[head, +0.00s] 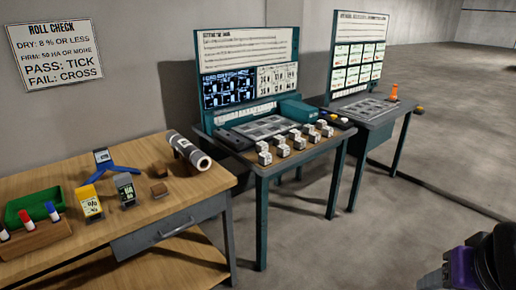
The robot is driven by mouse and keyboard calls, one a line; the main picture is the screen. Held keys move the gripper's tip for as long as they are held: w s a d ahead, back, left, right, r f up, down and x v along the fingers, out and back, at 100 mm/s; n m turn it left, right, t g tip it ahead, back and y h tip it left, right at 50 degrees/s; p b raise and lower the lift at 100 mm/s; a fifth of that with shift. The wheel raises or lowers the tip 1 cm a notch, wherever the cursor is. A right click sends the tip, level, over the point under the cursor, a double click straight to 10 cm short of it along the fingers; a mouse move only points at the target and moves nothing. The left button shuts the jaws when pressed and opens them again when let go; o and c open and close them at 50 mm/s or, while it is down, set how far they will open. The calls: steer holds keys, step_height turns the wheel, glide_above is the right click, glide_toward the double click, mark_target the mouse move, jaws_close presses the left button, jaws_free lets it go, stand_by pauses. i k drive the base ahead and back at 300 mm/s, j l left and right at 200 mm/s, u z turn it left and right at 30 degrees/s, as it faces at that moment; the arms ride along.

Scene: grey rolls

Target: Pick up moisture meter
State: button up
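The moisture meter seems to be the yellow handheld device (89,203) with a "%" mark on its pale face. It stands near the front edge of the wooden workbench, left of a dark grey-green device (125,189) with a similar display. The two devices are close together with a small gap. The fingers of my gripper do not show; only a black and purple part of my arm shows at the lower right, far from the yellow device.
The workbench (190,200) also holds a green tray (35,206), a wooden block with markers (36,238), a blue stand (104,165), a grey roll (188,152) and small brown blocks. A teal table (262,165) with several white-topped blocks stands to the right. Open floor (440,150) lies at right.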

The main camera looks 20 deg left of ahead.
mark_target(86, 196)
steer(key=u, duration=2.25)
